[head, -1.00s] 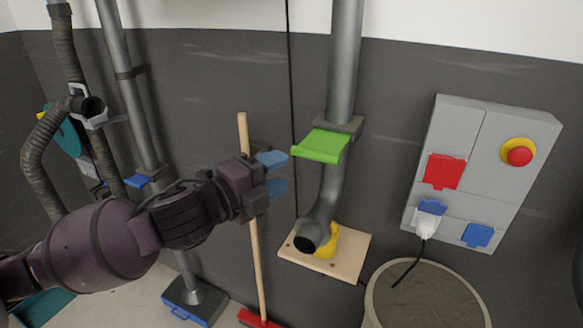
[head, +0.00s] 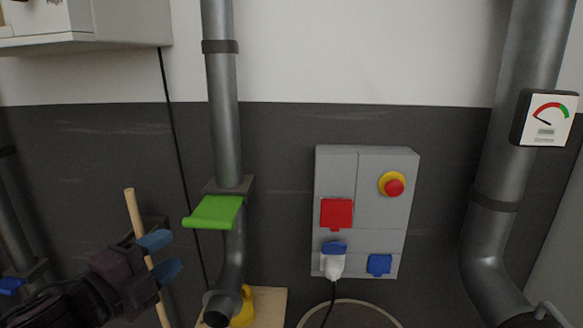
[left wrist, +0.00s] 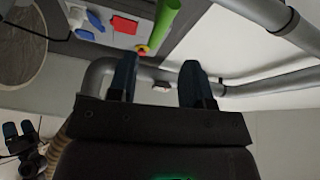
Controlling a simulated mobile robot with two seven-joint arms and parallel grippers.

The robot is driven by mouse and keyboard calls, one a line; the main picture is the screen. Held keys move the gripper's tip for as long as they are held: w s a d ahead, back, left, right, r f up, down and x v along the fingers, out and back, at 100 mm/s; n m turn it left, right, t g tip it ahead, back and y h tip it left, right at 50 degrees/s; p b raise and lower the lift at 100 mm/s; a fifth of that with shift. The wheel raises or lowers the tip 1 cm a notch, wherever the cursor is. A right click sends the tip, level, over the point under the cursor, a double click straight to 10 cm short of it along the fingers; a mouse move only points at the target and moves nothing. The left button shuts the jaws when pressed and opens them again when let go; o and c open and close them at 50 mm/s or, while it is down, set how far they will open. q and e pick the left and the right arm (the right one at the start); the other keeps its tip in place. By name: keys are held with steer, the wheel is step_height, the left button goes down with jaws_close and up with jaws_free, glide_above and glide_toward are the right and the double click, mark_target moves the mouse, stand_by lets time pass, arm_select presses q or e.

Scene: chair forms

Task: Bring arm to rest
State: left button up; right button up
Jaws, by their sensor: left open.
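My left gripper (head: 160,255) is at the lower left of the head view, with its two blue fingers apart and nothing between them. The same gripper (left wrist: 160,80) shows in the left wrist view, open and empty. It is left of and a little below the green flap (head: 214,212) on the grey pipe, apart from it. The green flap also shows in the left wrist view (left wrist: 166,22). My right gripper cannot be made out in the head view.
A grey socket box (head: 342,165) with a red cover, blue covers, a white plug (head: 333,264) and a red emergency button (head: 394,187) hangs on the wall. A thick pipe with a gauge (head: 548,118) is at right.

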arm_select(q)
steer(key=a+f+n+y, duration=0.3)
steer(key=f+n, duration=0.4)
steer(key=f, duration=0.4)
steer(key=a+f+n+y, duration=0.25)
steer(key=f+n, duration=0.45)
steer(key=f, duration=0.4)
steer(key=s+f+n+g+y+b, duration=0.1)
steer(key=s+f+n+g, duration=0.3)
steer(key=s+f, duration=1.1)
step_height(320, 180, down, 3)
steer(key=n+y, duration=0.1)
steer(key=n, duration=0.1)
steer(key=shift+a+n+g+y, duration=0.2)
steer(key=shift+n+g+y, duration=0.1)
steer(key=shift+g+y, duration=0.1)
